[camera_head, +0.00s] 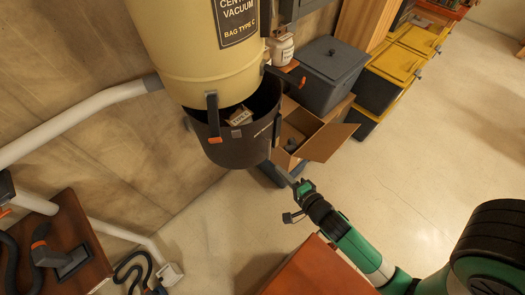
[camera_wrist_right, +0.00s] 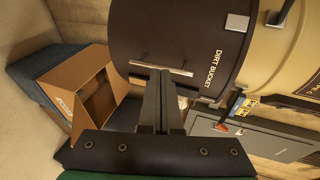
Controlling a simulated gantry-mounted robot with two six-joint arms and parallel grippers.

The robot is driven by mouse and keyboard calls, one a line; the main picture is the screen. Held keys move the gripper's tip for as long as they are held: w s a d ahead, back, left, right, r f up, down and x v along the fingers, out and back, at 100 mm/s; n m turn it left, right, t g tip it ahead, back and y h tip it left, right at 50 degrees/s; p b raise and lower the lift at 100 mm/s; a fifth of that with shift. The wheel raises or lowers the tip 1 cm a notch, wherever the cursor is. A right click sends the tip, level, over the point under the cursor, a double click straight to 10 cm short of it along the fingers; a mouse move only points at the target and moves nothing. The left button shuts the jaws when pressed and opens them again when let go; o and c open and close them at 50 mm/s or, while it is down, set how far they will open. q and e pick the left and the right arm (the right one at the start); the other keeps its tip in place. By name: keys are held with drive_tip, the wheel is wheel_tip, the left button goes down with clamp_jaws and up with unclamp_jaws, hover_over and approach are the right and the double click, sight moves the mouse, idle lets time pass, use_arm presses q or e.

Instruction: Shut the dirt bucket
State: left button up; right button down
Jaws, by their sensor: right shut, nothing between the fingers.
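The black dirt bucket (camera_head: 235,150) hangs under the cream vacuum canister (camera_head: 190,50). A gap shows between its rim and the canister, and some litter (camera_head: 241,117) is visible inside. A dark latch (camera_head: 212,112) with an orange tip hangs at its front. In the right wrist view the bucket (camera_wrist_right: 185,35) fills the top middle, with a silver bar handle (camera_wrist_right: 161,68) on its side. My right gripper (camera_head: 280,170) is shut and empty beside the bucket's lower right side. Its fingertips (camera_wrist_right: 160,74) overlap the handle; I cannot tell whether they touch. My left gripper is out of view.
An open cardboard box (camera_head: 318,138) stands right of the bucket, close to my right gripper. A grey lidded bin (camera_head: 330,70) and yellow-lidded bins (camera_head: 394,65) stand behind. A white pipe (camera_head: 85,112) runs left. The floor at right is clear.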

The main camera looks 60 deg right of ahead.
sight(257, 146)
drive_tip(key=x, duration=0.7)
drive_tip(key=r+x, duration=0.1)
drive_tip(key=x, duration=0.3)
drive_tip(key=shift+w+d+p, duration=0.15)
drive_tip(key=shift+w+p, duration=0.1)
drive_tip(key=shift+p, duration=0.15)
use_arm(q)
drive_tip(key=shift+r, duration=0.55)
